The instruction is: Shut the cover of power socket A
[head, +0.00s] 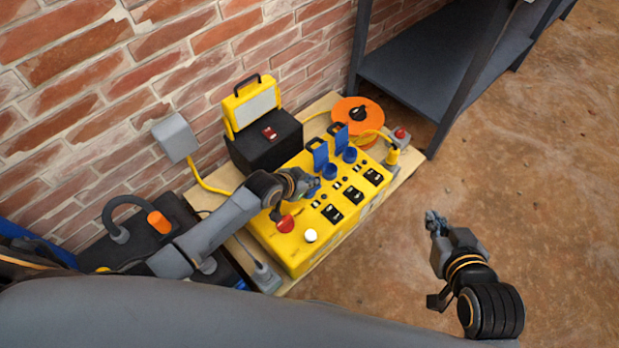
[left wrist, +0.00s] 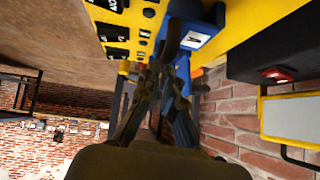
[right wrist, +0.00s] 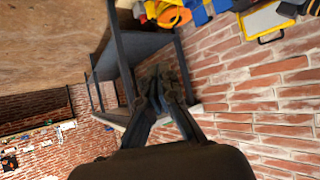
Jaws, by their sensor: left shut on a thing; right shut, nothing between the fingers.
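The yellow power box (head: 293,250) lies on a wooden board against the brick wall, with a row of blue sockets along its top. Two blue covers (head: 320,157) (head: 341,138) stand upright, open, at the farther sockets. My left gripper (head: 309,187) is at the nearest blue socket and mostly hides it. In the left wrist view its fingers (left wrist: 165,72) are shut on a blue part, seemingly that socket's cover (left wrist: 200,32). I cannot read which socket is A. My right gripper (head: 434,220) is shut and empty, out over the floor; its fingers also show in the right wrist view (right wrist: 160,85).
A black box with a yellow lamp (head: 251,104) stands behind the power box. A dark shelf (head: 430,75) stands beyond. The floor at right is clear.

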